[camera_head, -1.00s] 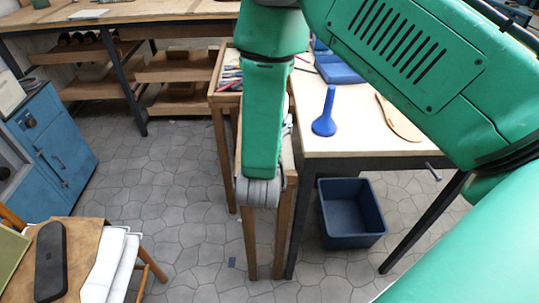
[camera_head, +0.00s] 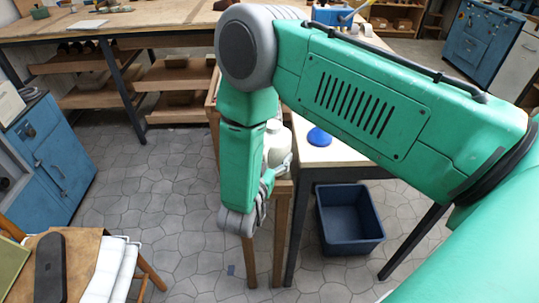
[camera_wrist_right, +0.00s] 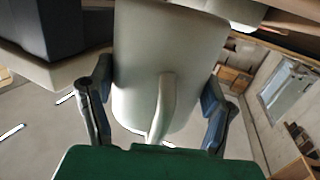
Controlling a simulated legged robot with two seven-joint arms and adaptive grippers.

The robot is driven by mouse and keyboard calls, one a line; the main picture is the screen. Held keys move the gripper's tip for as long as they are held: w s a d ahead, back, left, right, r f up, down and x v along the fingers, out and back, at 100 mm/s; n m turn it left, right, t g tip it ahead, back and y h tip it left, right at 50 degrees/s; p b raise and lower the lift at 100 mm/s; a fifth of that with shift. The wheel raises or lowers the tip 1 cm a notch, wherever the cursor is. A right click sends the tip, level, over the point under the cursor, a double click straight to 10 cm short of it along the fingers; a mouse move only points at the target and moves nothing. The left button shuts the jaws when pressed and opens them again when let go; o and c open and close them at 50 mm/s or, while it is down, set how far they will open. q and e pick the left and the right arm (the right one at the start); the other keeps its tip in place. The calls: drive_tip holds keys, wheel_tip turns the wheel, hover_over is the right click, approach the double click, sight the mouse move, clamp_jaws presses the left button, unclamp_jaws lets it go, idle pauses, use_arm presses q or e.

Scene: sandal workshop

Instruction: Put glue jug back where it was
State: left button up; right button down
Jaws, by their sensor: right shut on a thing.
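The glue jug (camera_head: 279,150) is a pale whitish container, partly hidden behind my right forearm in the head view. It is near the left end of the pale-topped table, over or beside the narrow wooden stand (camera_head: 284,190). I cannot tell whether its base touches anything. My right gripper (camera_head: 283,168) is shut on it. In the right wrist view the jug (camera_wrist_right: 180,45) fills the middle, its handle towards the camera, with a finger of my right gripper (camera_wrist_right: 155,100) on each side. My left gripper is not in view.
The pale-topped table (camera_head: 330,152) carries a blue funnel-shaped thing (camera_head: 318,137), partly covered by my arm. A dark blue bin (camera_head: 350,240) stands on the floor below. A stool (camera_head: 80,270) with a dark case stands at lower left.

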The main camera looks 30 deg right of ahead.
drive_tip(key=shift+d+f, duration=0.1)
drive_tip(key=shift+d, duration=0.3)
drive_tip(key=shift+f, duration=0.15)
drive_tip(key=shift+a+f+b, duration=0.3)
drive_tip(key=shift+f+b, duration=0.15)
drive_tip(key=shift+c, duration=2.2)
unclamp_jaws()
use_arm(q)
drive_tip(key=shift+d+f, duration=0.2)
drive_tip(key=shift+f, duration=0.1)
use_arm(e)
drive_tip(key=shift+d, duration=0.15)
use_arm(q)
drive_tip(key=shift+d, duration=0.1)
use_arm(e)
drive_tip(key=shift+r, duration=0.1)
